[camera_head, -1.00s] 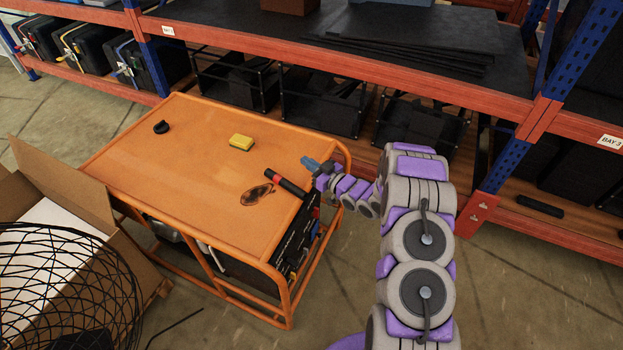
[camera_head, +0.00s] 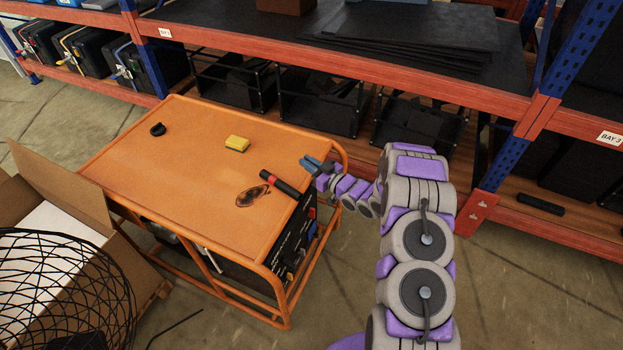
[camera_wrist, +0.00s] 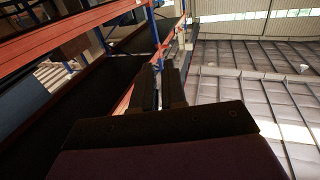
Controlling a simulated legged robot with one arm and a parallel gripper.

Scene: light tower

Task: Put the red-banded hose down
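My gripper (camera_head: 308,163), blue-grey, is just beyond the hose's right end, near the unit's corner rail, and looks apart from the hose. In the wrist view the dark fingers (camera_wrist: 158,88) stand close together with a thin gap, and no hose shows between them. How far they are open is unclear.
A yellow sponge (camera_head: 237,144), a small black item (camera_head: 158,129) and brown-lensed glasses (camera_head: 252,195) lie on the orange top. Shelving (camera_head: 330,50) with black crates stands behind. An open carton (camera_head: 60,190) and a black wire basket (camera_head: 65,290) are at left.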

